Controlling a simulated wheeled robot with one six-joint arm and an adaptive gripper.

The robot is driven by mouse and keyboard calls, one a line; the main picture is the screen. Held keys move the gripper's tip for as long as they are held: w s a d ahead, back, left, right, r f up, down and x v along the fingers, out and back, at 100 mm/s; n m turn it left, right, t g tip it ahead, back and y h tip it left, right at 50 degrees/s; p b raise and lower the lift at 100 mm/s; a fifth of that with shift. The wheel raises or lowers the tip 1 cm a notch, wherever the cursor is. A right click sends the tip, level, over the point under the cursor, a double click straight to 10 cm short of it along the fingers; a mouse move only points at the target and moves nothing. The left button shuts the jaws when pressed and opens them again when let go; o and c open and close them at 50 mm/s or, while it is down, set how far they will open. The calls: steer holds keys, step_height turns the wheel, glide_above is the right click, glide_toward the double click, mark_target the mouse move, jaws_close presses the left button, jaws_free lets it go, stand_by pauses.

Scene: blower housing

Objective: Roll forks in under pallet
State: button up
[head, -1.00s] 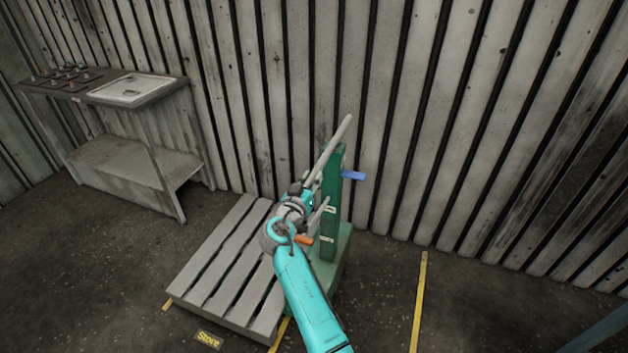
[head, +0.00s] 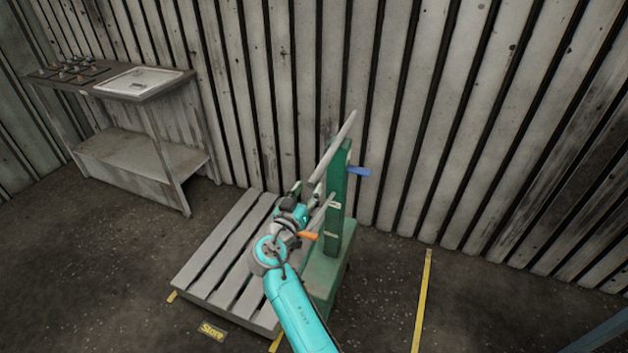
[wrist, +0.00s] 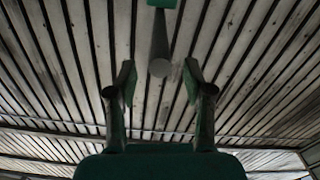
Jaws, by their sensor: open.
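A grey slatted pallet (head: 222,262) lies on the floor left of centre in the head view. A green hand truck stands at its right side, with an upright mast (head: 338,200) and a low green body (head: 325,272). Its forks cannot be made out. A grey bar (head: 335,150) slants up beside the mast top. My gripper (head: 308,190) is open beside the mast and over the pallet's right part. In the wrist view its two fingers (wrist: 160,68) stand apart, with the round end of a grey bar (wrist: 160,52) showing between them; no contact shows.
A blue lever (head: 358,171) and an orange handle (head: 307,236) show near the mast. A yellow Store label (head: 212,331) and a yellow floor line (head: 423,300) mark the floor. A metal bench (head: 140,155) stands at left.

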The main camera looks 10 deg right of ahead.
steer(key=shift+v, duration=2.25)
steer(key=s+d+f+n+y, duration=0.2)
steer(key=s+d+f+y, duration=0.1)
steer(key=s+f, duration=0.45)
steer(key=s+d+f+n+y, duration=0.25)
steer(key=s+f, duration=0.35)
steer(key=f, duration=0.3)
steer(key=s+d+f+n+g+y, duration=0.1)
steer(key=s+f, duration=0.2)
steer(key=s, duration=0.4)
steer(key=s+d+f+n+y, duration=0.1)
steer(key=s+f+y, duration=0.1)
steer(key=s, duration=0.5)
steer(key=s+r+y, duration=0.1)
steer(key=s+r, duration=0.1)
steer(key=s, duration=0.7)
steer(key=s+r+y, duration=0.1)
steer(key=s+r, duration=0.1)
steer(key=s, duration=0.7)
steer(key=s+d+r+m, duration=0.1)
steer(key=s+r+m, duration=0.1)
steer(key=s+r, duration=0.9)
steer(key=shift+d+r+t, duration=0.35)
steer(key=shift+d+t, duration=0.05)
